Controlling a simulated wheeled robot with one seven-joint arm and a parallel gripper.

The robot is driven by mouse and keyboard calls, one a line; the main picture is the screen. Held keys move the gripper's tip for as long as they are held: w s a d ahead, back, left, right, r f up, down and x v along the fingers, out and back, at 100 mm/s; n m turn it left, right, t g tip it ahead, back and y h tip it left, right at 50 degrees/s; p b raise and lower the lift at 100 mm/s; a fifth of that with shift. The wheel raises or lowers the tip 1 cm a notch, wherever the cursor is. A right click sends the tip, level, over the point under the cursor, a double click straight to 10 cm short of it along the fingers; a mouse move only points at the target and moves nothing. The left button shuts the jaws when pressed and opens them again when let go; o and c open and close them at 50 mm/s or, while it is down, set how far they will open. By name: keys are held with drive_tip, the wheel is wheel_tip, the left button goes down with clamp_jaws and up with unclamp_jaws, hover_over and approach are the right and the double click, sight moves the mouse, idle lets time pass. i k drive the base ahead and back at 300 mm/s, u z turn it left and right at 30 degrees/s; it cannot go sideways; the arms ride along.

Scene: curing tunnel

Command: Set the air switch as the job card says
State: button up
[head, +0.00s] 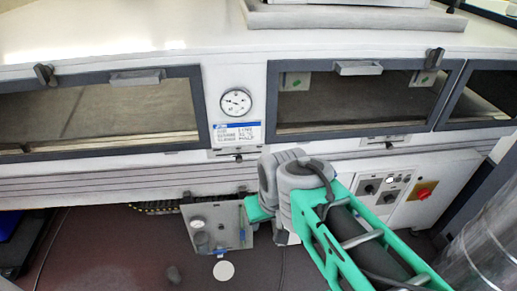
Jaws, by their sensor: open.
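A grey control panel (382,188) with dark rotary knobs (371,188) and a white button is on the machine's lower front, right of my arm. I cannot tell whether one of its knobs is the air switch, nor read its settings. A blue-headed white card (236,133) hangs under the round gauge; its print is too small to read, and I cannot tell if it is the job card. My arm reaches in from the lower right, its grey and green wrist in front of the lower machine front. My gripper's fingers are hidden beyond the wrist.
A round dial gauge (236,102) sits between two dark-framed windows. A red knob on a yellow plate (423,190) is right of the control panel. A grey plate with round fittings (218,228) stands low, left of my wrist. A shiny cylinder (485,245) is at lower right.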

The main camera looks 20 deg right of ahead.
sight(369, 189)
drive_tip(key=z, duration=1.65)
